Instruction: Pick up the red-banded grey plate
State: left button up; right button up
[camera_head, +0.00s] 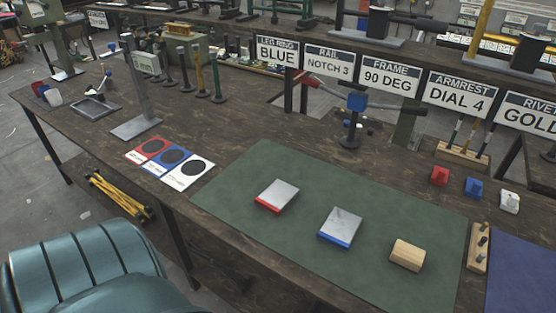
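The red-banded grey plate (278,196) lies flat on the green mat (260,160), left of the mat's middle. Its red band runs along its near edge. A similar grey plate with a blue band (341,227) lies to its right, a little nearer. A light wooden block (407,255) sits further right on the same mat. The three things stand apart from each other. Neither of my grippers shows in the head view.
A red block (440,176), a blue block (473,187) and a white block (509,201) sit at the right. Signs (390,76) stand along the back.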

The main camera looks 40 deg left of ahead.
aim_at(276, 197)
jog(key=j+u, duration=0.1)
jog(key=u, duration=0.75)
jog(key=i+j+u, duration=0.1)
jog(key=u, duration=0.7)
jog(key=i+j, duration=0.05)
